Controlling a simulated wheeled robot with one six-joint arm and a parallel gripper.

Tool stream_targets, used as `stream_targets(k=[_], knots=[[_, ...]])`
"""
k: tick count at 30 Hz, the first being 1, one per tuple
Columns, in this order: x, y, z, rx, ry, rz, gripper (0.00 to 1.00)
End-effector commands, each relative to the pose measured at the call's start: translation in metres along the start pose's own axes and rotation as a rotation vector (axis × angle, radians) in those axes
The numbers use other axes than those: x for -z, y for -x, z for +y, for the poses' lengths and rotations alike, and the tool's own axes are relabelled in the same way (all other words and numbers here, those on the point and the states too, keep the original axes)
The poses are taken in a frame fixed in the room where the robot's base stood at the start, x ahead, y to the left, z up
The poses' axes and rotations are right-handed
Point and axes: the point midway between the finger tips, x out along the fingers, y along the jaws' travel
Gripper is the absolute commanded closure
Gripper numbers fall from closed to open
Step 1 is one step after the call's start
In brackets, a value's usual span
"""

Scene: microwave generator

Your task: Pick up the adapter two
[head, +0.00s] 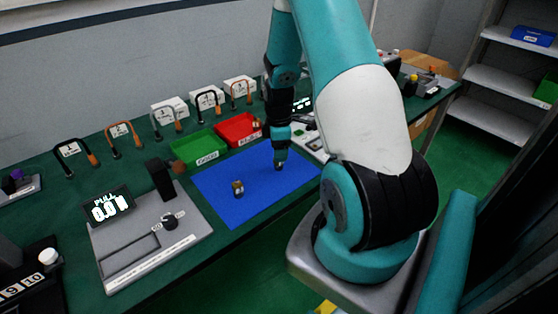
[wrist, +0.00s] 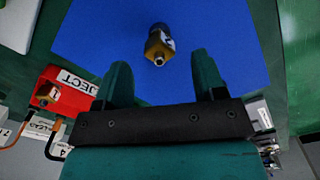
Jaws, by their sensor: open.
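A small brass-and-dark adapter (head: 238,188) stands on the blue mat in the head view. My gripper (head: 279,165) is low over the mat, to the right of the adapter in the head view. In the wrist view my gripper (wrist: 162,66) has its fingers apart with nothing between them.
A red reject tray (wrist: 45,82) holds another brass adapter (wrist: 47,93). A green tray (head: 199,147) stands beside the red one behind the blue mat (head: 230,207). A grey gauge board (head: 190,235) with a display is left. The mat around the adapter is clear.

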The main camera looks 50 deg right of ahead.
Motion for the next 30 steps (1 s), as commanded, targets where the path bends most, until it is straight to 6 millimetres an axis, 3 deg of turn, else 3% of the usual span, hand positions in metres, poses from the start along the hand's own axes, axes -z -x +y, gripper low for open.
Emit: stream_targets(k=[9, 18, 25, 30], knots=[[0.0, -0.041, 0.0, 0.003, 0.0, 0.0, 0.36], [0.001, -0.048, 0.001, 0.0, 0.0, 0.0, 0.36], [0.0, -0.047, 0.001, 0.0, 0.0, 0.0, 0.87], [0.001, -0.047, 0.001, 0.0, 0.0, 0.0, 0.89]])
